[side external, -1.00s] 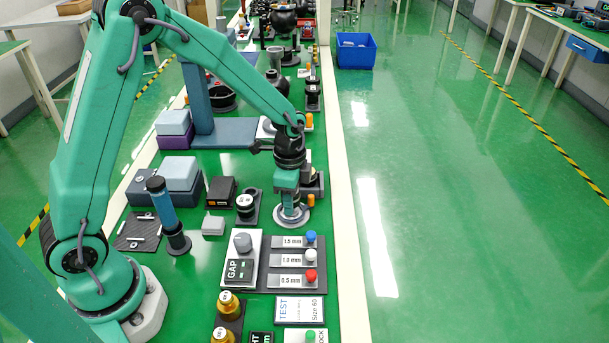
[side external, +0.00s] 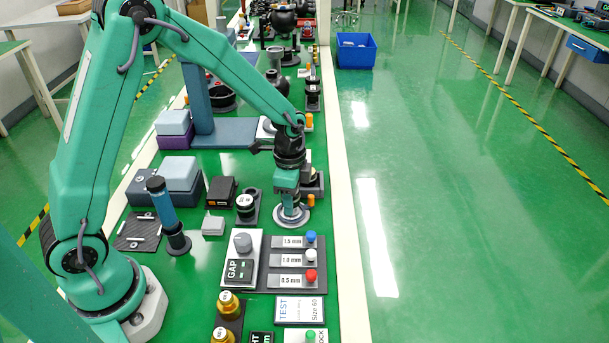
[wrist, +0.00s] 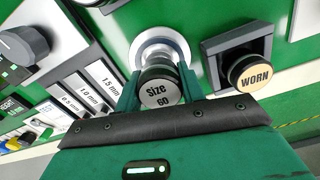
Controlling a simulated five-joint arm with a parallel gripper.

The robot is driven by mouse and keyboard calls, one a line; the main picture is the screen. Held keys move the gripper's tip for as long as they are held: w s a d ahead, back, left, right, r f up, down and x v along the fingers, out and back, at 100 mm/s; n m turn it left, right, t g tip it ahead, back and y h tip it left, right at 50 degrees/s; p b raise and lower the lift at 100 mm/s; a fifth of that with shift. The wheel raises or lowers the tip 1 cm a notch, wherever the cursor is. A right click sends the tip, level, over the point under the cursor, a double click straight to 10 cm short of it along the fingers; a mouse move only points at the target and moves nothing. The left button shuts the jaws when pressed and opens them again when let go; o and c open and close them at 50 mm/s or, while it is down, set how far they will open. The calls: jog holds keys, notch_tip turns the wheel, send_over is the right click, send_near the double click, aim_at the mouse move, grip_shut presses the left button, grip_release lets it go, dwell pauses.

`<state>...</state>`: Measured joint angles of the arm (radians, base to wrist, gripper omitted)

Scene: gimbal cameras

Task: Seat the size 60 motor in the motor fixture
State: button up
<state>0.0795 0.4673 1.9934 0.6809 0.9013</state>
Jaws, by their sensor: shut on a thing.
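The size 60 motor (wrist: 160,94), a dark cylinder with a pale "Size 60" end face, stands between the two green fingers of my gripper (wrist: 159,78) in the wrist view. My gripper is shut on it. Just beyond the motor is a pale grey round base with a raised ring (wrist: 146,53), which looks like the motor fixture. In the side view my gripper (side external: 290,203) points down at this grey round base (side external: 291,220). The motor's lower end is hidden by the fingers, so I cannot tell whether it is fully down in the ring.
A dark holder with a part marked "WORN" (wrist: 250,73) stands close to the right in the wrist view. The GAP panel (side external: 242,260) with its knob and the mm button plate (side external: 290,262) lie in front of the base. Another dark holder (side external: 246,207) stands to the left.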

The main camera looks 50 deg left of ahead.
jog(key=shift+f, duration=0.8)
dwell(0.6)
jog(key=o, duration=1.2)
jog(key=shift+r, duration=3.9)
